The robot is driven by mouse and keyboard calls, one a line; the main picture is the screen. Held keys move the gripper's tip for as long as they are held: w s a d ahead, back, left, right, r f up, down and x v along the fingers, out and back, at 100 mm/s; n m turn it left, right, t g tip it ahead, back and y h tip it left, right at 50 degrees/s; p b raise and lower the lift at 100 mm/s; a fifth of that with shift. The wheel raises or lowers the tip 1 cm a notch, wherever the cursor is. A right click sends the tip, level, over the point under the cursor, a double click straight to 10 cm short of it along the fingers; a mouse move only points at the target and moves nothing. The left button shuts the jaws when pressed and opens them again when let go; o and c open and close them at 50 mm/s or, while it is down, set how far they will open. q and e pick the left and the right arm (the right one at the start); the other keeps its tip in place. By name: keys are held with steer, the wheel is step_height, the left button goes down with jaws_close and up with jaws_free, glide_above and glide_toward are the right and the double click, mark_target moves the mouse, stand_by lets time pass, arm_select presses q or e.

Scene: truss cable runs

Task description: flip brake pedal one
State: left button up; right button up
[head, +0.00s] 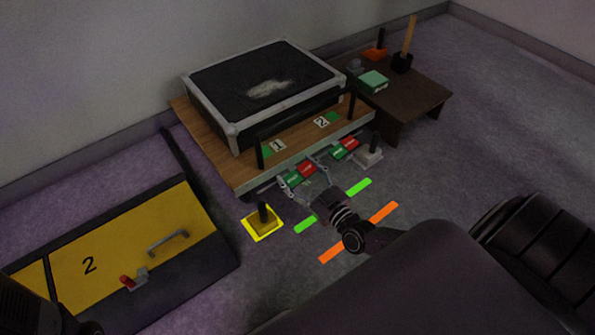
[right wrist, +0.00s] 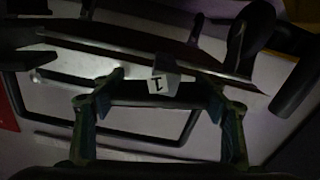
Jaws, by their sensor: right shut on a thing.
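Below the wooden platform's front edge (head: 240,187) are two red-and-green parts. The nearer one, below the label 1 (head: 278,146), I take as brake pedal one (head: 297,174); the other (head: 343,150) is below the label 2 (head: 323,121). My right gripper (head: 307,183) reaches from the lower right to the nearer part, its fingers around it and partly covering it. In the dark right wrist view, the two fingers of the right gripper (right wrist: 160,92) stand apart on either side of a dark bar and a small tag marked 1 (right wrist: 157,84). The exact contact is unclear. My left gripper is out of view.
A black case (head: 265,85) sits on the platform. A yellow panel marked 2 (head: 110,255) lies left. Green and orange strips (head: 358,187) mark the floor. A dark low table (head: 410,95) is behind.

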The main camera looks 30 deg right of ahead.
steer(key=shift+m+p, duration=0.4)
steer(key=shift+m, duration=0.6)
steer(key=shift+d+m, duration=0.1)
steer(key=shift+m, duration=1.2)
steer(key=o, duration=1.2)
steer(key=shift+s, duration=0.1)
steer(key=s, duration=1.1)
steer(key=shift+s+d, duration=0.4)
steer(key=shift+d, duration=0.05)
